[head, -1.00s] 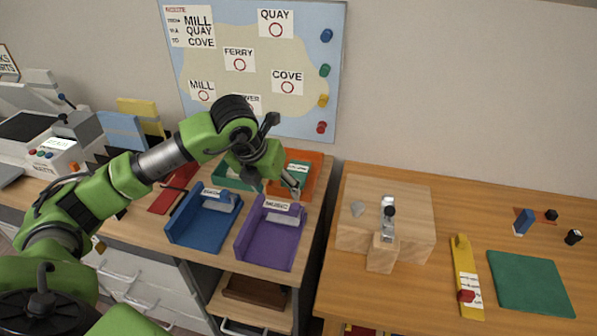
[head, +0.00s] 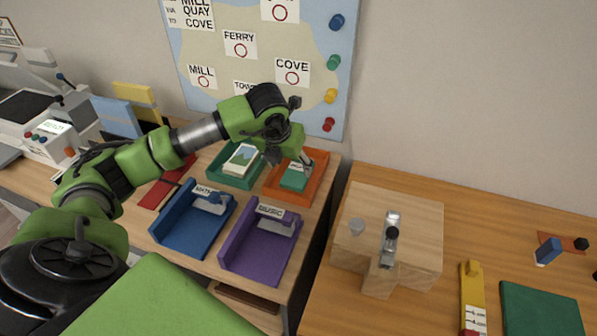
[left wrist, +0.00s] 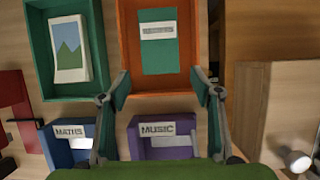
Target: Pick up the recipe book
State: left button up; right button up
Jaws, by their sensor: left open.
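A green book with a pale label, which looks like the recipe book (head: 294,178), lies flat in an orange tray (head: 269,190) at the back of the desk. The label is too blurred to read surely. In the left wrist view the book (left wrist: 159,55) lies ahead of the fingers, inside the orange tray (left wrist: 124,30). My left gripper (head: 301,161) is over the tray's far part in the head view. In the left wrist view the gripper (left wrist: 160,90) is open and empty, its fingers wide apart near the tray's front edge. My right gripper is not in view.
A teal tray (head: 218,176) holding a picture card (head: 242,159) stands left of the orange one. A blue MATHS tray (head: 165,215) and a purple MUSIC tray (head: 232,248) stand in front. A wooden block (head: 425,215) stands to the right.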

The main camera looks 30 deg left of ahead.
aim_at(295, 178)
pick_arm(q)
jog(key=x, duration=0.2)
jog(key=shift+w+f, duration=0.45)
jog(key=shift+f, duration=0.3)
jog(key=p+x, duration=0.1)
jog(key=x, duration=0.2)
jog(key=shift+a+f, duration=0.15)
jog(key=shift+f, duration=0.1)
jog(key=shift+w+f, duration=0.25)
jog(key=shift+f, duration=0.2)
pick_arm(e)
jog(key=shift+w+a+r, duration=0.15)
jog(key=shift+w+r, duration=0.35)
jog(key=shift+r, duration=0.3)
pick_arm(q)
jog(key=c, duration=0.9)
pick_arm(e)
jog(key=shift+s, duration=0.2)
